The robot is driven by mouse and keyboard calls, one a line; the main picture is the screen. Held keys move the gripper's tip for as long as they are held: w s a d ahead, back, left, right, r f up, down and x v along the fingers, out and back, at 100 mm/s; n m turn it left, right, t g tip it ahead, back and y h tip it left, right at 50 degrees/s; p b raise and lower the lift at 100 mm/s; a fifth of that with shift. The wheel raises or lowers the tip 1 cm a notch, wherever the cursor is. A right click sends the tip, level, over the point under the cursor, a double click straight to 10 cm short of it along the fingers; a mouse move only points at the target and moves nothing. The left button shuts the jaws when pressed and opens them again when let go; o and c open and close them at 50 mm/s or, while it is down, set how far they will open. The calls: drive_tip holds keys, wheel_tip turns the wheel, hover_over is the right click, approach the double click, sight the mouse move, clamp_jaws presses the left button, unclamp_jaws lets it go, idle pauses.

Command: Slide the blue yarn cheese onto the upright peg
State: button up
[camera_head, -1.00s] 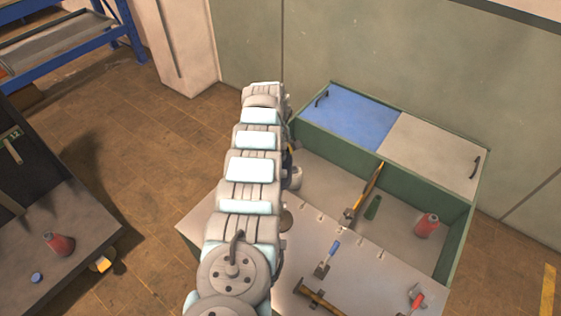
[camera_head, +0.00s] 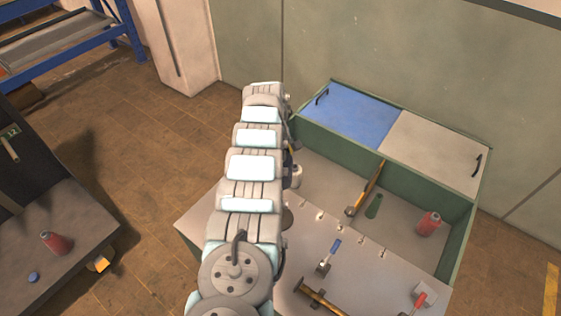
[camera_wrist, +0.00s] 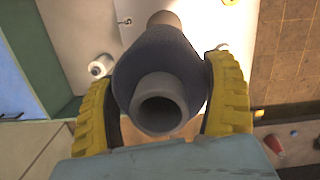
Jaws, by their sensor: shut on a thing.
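The blue yarn cheese (camera_wrist: 152,58) is dark blue with a pale, hollow core tube sticking out at both ends. In the wrist view it sits between the yellow-padded fingers of my gripper (camera_wrist: 162,72), which is shut on it. The near tube end is open towards the camera. I cannot pick out the upright peg in either view; the cheese and my arm cover part of the bench.
A grey bench (camera_head: 290,270) bears a blue-handled tool (camera_head: 330,256), a hammer (camera_head: 320,296) and a red-handled tool (camera_head: 422,298). Behind it, an open green-walled bin (camera_head: 452,250) holds a long-handled tool (camera_head: 366,190), a green cylinder (camera_head: 373,206) and a red bottle (camera_head: 429,224).

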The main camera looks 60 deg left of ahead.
drive_tip(key=shift+f+b, duration=1.4)
drive_tip(key=shift+b, duration=0.05)
drive_tip(key=shift+f, duration=0.1)
drive_tip(key=shift+b, duration=1)
idle(1.0)
drive_tip(key=shift+f, duration=0.1)
drive_tip(key=shift+f+b, duration=2.35)
drive_tip(key=shift+b, duration=0.15)
drive_tip(key=shift+f, duration=0.1)
drive_tip(key=shift+f+b, duration=2.4)
drive_tip(key=shift+b, duration=0.1)
drive_tip(key=shift+f, duration=0.2)
